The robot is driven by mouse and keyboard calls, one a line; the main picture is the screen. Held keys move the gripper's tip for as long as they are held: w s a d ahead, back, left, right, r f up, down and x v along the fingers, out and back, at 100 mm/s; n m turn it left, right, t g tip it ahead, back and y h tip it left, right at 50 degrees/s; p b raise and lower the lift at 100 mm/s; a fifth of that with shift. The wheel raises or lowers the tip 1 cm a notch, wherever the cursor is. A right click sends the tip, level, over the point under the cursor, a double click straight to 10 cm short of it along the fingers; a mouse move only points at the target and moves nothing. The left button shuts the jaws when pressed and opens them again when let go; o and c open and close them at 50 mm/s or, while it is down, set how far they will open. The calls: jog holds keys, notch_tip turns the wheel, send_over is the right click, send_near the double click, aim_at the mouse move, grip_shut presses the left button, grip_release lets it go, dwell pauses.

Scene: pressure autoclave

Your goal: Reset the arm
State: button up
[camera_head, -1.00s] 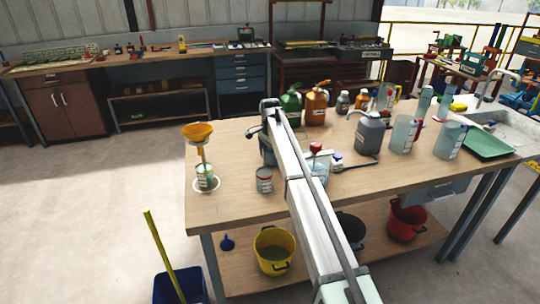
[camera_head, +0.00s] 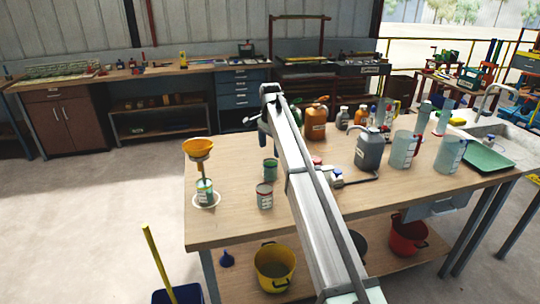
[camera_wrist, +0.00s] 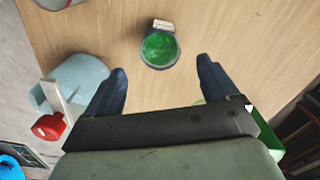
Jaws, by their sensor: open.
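My arm reaches out over the wooden workbench (camera_head: 235,225). My gripper (camera_head: 262,140) is above the bench toward its back edge. In the wrist view my gripper (camera_wrist: 160,66) has its two dark fingers spread wide, with nothing between them. A small cup with green contents (camera_wrist: 160,47) is on the bench below, just beyond the fingertips in that picture. A greenish cup (camera_head: 270,170) also shows in the head view, left of my arm. My arm hides part of the bench middle.
An orange funnel on a stand (camera_head: 199,147) and a labelled can (camera_head: 264,195) are left of my arm. A grey jug (camera_head: 370,150), an orange jug (camera_head: 316,122) and a clear beaker (camera_head: 403,150) stand to the right. The bench's front left is bare.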

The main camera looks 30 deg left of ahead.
jog(key=shift+r, duration=0.5)
